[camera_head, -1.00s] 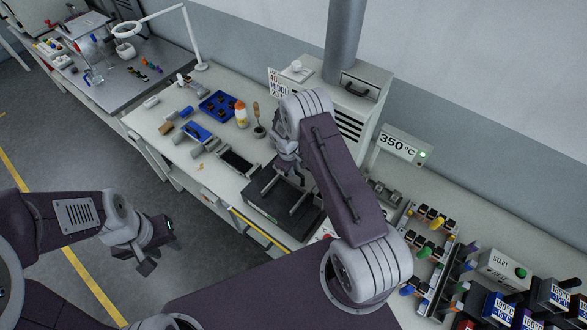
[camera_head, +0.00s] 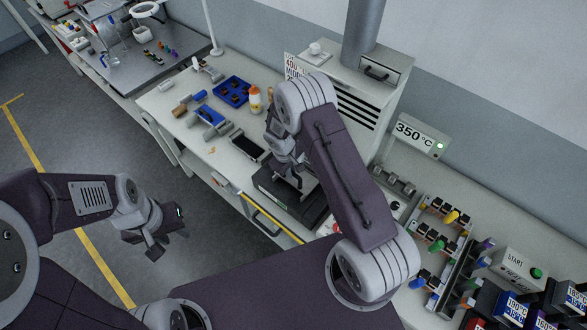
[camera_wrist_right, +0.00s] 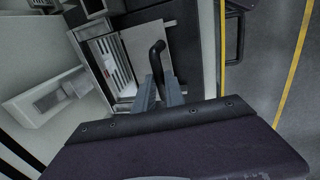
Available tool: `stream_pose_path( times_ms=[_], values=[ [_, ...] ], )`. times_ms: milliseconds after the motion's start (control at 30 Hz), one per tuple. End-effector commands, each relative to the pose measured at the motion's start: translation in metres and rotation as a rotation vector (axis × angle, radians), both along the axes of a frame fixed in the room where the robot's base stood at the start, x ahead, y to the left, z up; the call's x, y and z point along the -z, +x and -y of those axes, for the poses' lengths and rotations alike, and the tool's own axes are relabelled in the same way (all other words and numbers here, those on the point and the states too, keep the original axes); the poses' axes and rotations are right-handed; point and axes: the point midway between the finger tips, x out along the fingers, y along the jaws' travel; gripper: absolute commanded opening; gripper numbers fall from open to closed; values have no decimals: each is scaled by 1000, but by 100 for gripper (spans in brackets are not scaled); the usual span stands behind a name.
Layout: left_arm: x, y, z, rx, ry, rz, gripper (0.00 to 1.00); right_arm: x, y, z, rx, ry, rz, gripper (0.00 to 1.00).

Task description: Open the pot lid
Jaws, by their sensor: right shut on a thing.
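The pot is a dark, low box (camera_head: 264,185) on the workbench, partly hidden by my right arm. In the right wrist view, a bent black handle (camera_wrist_right: 157,58) rises from a grey plate (camera_wrist_right: 132,42) beside a dark surface; I cannot tell whether the plate is the lid. My right gripper (camera_wrist_right: 158,88) is shut on this handle, with a finger on each side of its lower part. In the head view, my right gripper (camera_head: 291,170) is over the pot. My left gripper (camera_head: 170,232) is open and empty over the floor, away from the bench.
A blue tray (camera_head: 233,91), an orange-topped bottle (camera_head: 255,98) and a dark flat tray (camera_head: 249,145) lie left of the pot. A 350 °C display (camera_head: 420,137) and a grey cabinet (camera_head: 355,110) stand behind. Connector racks (camera_head: 440,225) crowd the right.

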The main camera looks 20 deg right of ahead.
Motion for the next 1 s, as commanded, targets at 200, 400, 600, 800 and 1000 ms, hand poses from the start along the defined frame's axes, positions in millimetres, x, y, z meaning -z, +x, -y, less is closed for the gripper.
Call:
stream_pose_path(
  times_ms=[200, 400, 600, 800, 1000],
  values=[
    [0, 0, 0, 0, 0, 0, 36, 1, -2, 1, 1, -2, -6, 36],
    [0, 0, 0, 0, 0, 0, 36, 1, -2, 1, 0, -2, -6, 36],
    [4, 0, 0, 0, 0, 0, 36, -6, -1, -1, 0, -2, -4, 36],
    [19, 0, 0, 0, 0, 0, 36, -44, -5, -9, -1, 0, 1, 36],
    [27, 0, 0, 0, 0, 0, 36, -79, -10, -15, -1, -3, -2, 36]
  ],
)
